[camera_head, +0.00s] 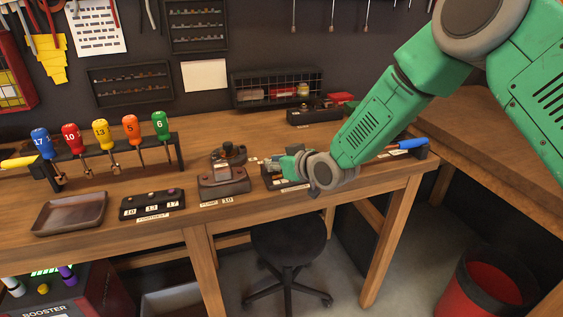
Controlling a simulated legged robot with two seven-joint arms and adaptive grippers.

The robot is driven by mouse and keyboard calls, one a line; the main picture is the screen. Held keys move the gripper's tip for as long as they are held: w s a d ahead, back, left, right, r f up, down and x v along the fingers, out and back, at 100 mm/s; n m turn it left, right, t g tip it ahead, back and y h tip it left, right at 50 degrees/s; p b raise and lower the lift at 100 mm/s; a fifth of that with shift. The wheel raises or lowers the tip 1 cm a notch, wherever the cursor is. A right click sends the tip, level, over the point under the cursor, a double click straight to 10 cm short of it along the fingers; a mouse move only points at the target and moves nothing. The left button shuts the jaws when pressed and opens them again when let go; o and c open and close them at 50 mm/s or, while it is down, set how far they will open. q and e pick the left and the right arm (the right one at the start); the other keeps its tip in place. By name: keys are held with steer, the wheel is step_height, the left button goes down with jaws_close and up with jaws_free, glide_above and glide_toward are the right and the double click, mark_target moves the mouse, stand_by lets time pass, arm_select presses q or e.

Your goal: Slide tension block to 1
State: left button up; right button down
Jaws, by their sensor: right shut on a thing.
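My right arm comes in from the upper right, and my right gripper (284,172) is down at a dark fixture (283,184) near the bench's front edge. The gripper is shut on a small part of this fixture, which I take to be the tension block. The block is mostly hidden behind the gripper and wrist, and its position along any scale cannot be read. My left gripper is out of view.
The wooden bench (110,212) carries a metal tray (70,213), a rack of numbered screwdrivers (110,150), a labelled black holder (152,203) and a block fixture (224,182) left of my gripper. A blue-handled tool (411,144) lies to the right. A stool (288,243) stands below.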

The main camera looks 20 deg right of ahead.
steer(key=shift+s+a+f, duration=0.45)
steer(key=shift+f, duration=0.1)
steer(key=shift+w+d+f, duration=0.1)
steer(key=shift+d, duration=0.55)
steer(key=c, duration=1.6)
jaws_free()
steer(key=shift+d, duration=0.35)
steer(key=shift+o, duration=1.2)
steer(key=shift+s+d, duration=0.2)
steer(key=shift+d, duration=0.05)
steer(key=shift+r, duration=0.25)
steer(key=shift+w+a+r, duration=0.15)
steer(key=shift+w+a, duration=0.05)
steer(key=shift+a, duration=0.55)
steer(key=v, duration=1.1)
steer(key=shift+s, duration=0.35)
